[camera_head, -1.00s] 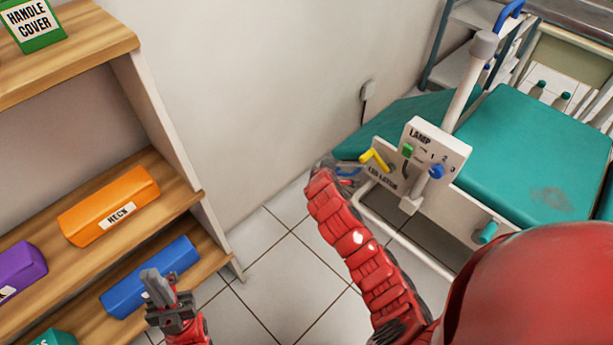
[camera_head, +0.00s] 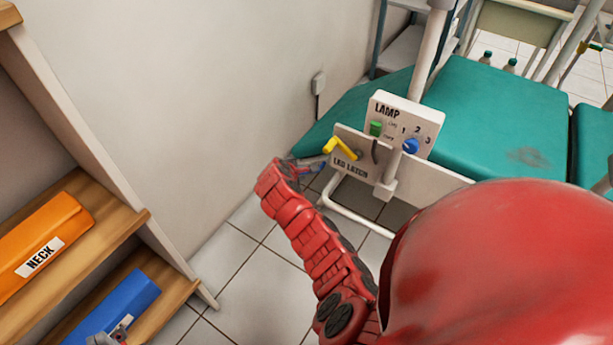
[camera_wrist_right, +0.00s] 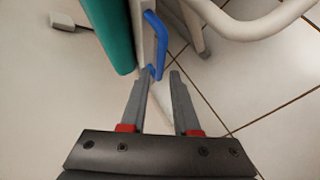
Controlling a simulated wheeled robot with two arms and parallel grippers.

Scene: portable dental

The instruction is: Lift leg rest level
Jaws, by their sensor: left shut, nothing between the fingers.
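The teal leg rest (camera_head: 350,122) slopes down from the teal chair seat (camera_head: 495,115) toward the wall; its edge shows in the right wrist view (camera_wrist_right: 112,35). A yellow lever (camera_head: 341,147) sits on the chair's side panel, above a label that seems to read LEG LATCH. A bent blue handle (camera_wrist_right: 159,42) stands beside the leg rest's edge. My right gripper (camera_wrist_right: 163,76) is open, its left fingertip close to the handle's lower end; I cannot tell if they touch. My left gripper (camera_head: 104,340) is shut and empty, mostly cut off at the bottom.
A wooden shelf (camera_head: 105,235) with orange and blue boxes is at the left. Tiled floor (camera_head: 265,285) is open between.

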